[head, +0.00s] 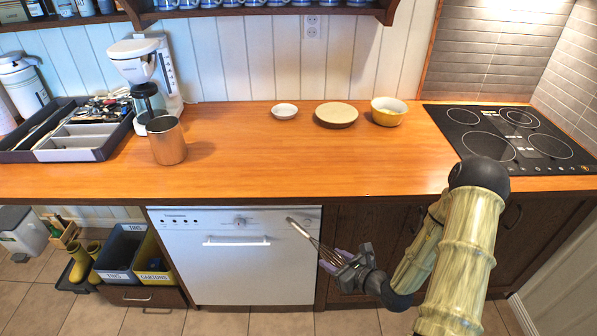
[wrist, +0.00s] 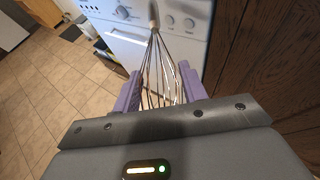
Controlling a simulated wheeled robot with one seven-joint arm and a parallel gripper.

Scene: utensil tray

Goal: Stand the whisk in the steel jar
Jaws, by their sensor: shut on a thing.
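The whisk (head: 313,243) has a pale handle and steel wires. My gripper (head: 345,262) is shut on its wire end, in front of the cabinet below the counter's front edge, with the handle pointing up and left. In the wrist view the whisk (wrist: 154,45) stands out between the purple fingers of my gripper (wrist: 161,90), handle end away from me. The steel jar (head: 166,140) stands upright on the counter at the left, well apart from my gripper, up and to the left of it. Its inside is mostly hidden.
A utensil tray (head: 75,154) and a coffee maker (head: 146,70) stand left of and behind the jar. The middle counter (head: 270,165) is clear. A white dishwasher (head: 235,270) is below.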

